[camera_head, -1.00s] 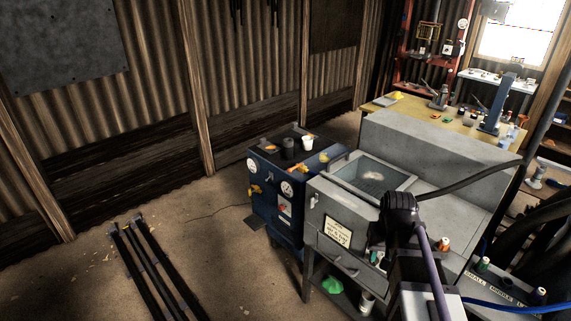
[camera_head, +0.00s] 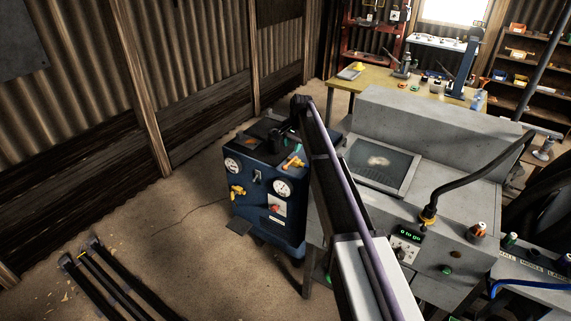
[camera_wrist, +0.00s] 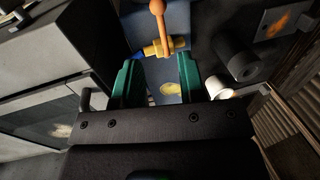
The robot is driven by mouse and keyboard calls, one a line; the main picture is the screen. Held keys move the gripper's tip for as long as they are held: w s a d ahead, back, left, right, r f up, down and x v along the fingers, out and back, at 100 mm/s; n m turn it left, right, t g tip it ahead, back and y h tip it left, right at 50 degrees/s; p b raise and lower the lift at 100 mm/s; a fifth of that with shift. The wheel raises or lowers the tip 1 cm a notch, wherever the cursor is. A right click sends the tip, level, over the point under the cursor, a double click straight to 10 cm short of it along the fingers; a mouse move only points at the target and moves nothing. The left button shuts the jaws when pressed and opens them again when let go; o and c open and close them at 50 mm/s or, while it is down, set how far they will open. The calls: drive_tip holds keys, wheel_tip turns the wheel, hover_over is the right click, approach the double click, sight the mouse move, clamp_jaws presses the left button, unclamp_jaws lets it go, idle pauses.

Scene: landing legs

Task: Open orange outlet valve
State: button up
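A valve with a brass-yellow body and an orange lever (camera_wrist: 157,12) shows in the wrist view, at the top of the picture beyond my fingers. In the head view an orange-yellow valve (camera_head: 293,162) sits on the top right of the blue cabinet (camera_head: 262,205). A second yellow valve (camera_head: 237,191) is on the cabinet's front. My gripper (camera_wrist: 158,68) has its two green fingers apart, with nothing held between them. In the head view my gripper is over the cabinet top, partly hidden by my arm. I see no contact with the valve.
A white cup (camera_wrist: 219,87) and a dark cylinder (camera_wrist: 235,58) stand right of my fingers in the wrist view. The grey blasting cabinet (camera_head: 430,130) stands right of the blue one. Dark bars (camera_head: 110,280) lie on the floor, which is otherwise fairly clear at left.

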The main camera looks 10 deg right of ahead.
sight(288, 164)
drive_tip(key=f+b, duration=0.2)
drive_tip(key=f, duration=0.1)
drive_tip(key=w+a+f+b, duration=0.1)
drive_tip(key=f+b, duration=0.5)
drive_tip(key=shift+w+a+f, duration=0.15)
drive_tip(key=shift+a+f, duration=0.05)
drive_tip(key=shift+f, duration=0.1)
drive_tip(key=shift+r, duration=0.15)
drive_tip(key=shift+c, duration=0.5)
clamp_jaws()
